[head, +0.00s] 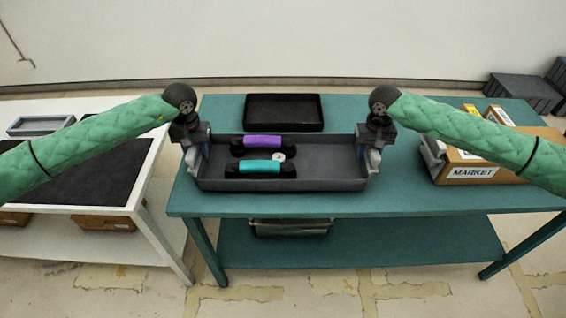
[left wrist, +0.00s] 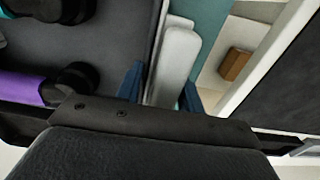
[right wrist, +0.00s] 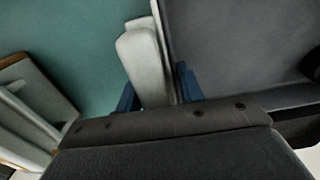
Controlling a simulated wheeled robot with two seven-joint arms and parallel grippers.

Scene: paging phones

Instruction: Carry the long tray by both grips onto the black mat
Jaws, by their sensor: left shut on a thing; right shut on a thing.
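The long grey tray (head: 330,183) is over the green table; I cannot tell whether it touches the top. It holds a purple handset (head: 262,142) and a teal handset (head: 260,167), both with black ends, and a small white round piece (head: 279,157). My left gripper (head: 192,158) is shut on the tray's left pale grip, seen in the left wrist view (left wrist: 172,62). My right gripper (head: 374,158) is shut on the right pale grip, seen in the right wrist view (right wrist: 145,65). The black mat (head: 75,172) lies on the white table at the left.
A black tray (head: 284,112) stands behind on the green table (head: 420,203). A box marked MARKET (head: 472,172) with pale items beside it is at the right. A small grey tray (head: 41,125) sits behind the mat. A gap separates the tables.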

